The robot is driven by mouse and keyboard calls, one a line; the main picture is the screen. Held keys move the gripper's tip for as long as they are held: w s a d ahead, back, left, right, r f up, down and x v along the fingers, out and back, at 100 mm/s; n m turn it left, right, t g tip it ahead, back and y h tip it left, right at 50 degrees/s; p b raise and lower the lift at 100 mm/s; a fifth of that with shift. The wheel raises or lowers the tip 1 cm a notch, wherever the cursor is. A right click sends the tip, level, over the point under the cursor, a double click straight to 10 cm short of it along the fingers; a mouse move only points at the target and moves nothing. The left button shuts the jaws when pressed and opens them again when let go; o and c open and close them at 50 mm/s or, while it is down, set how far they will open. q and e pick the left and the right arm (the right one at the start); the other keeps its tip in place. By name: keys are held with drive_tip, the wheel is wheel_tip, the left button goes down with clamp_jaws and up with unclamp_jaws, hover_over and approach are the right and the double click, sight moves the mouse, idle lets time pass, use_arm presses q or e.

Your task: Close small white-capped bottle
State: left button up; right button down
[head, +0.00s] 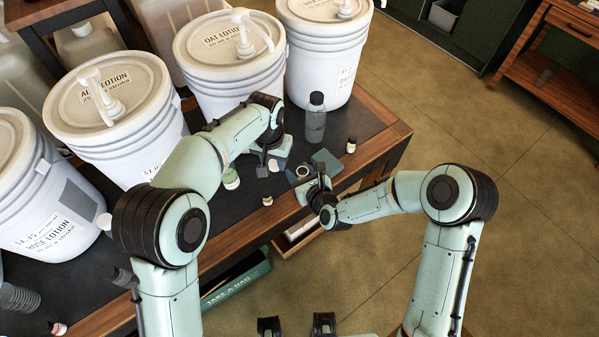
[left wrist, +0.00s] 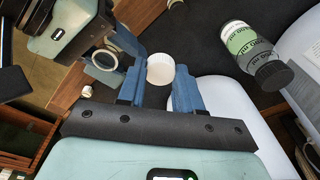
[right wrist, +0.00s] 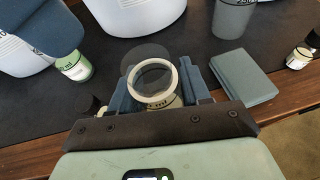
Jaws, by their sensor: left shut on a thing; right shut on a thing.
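The small bottle (right wrist: 162,103) shows in the right wrist view with a round open mouth and pale rim. My right gripper (right wrist: 155,90) is shut on it; the bottle's mouth also shows in the left wrist view (left wrist: 104,60). The white cap (left wrist: 161,69) is between the fingers of my left gripper (left wrist: 156,82), which is shut on it. In the head view, my left gripper (head: 270,162) with the cap is left of my right gripper (head: 308,182) and the bottle mouth. The cap and bottle are apart. The bottle's lower body is mostly hidden.
Large white lotion buckets (head: 235,60) with pumps stand along the back of the dark table. A grey bottle (head: 316,120), blue-grey block (right wrist: 243,75), green-labelled bottle (head: 230,178) and small dark-capped bottle (head: 351,146) stand near the grippers. The wooden table edge (head: 385,140) is close.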

use_arm(q)
drive_tip(key=d+r+m, duration=0.2)
drive_tip(key=d+r, duration=0.4)
drive_tip(key=d, duration=0.1)
drive_tip(key=shift+s+d+h, duration=0.2)
drive_tip(key=shift+s+h, duration=0.1)
drive_tip(key=shift+s, duration=0.1)
drive_tip(key=shift+f, duration=0.2)
drive_tip(key=shift+f, duration=1.9)
drive_tip(key=shift+f, duration=0.1)
drive_tip(key=shift+f, duration=0.8)
drive_tip(key=shift+f, duration=0.3)
drive_tip(key=shift+a+f, duration=0.1)
drive_tip(key=shift+f, duration=0.35)
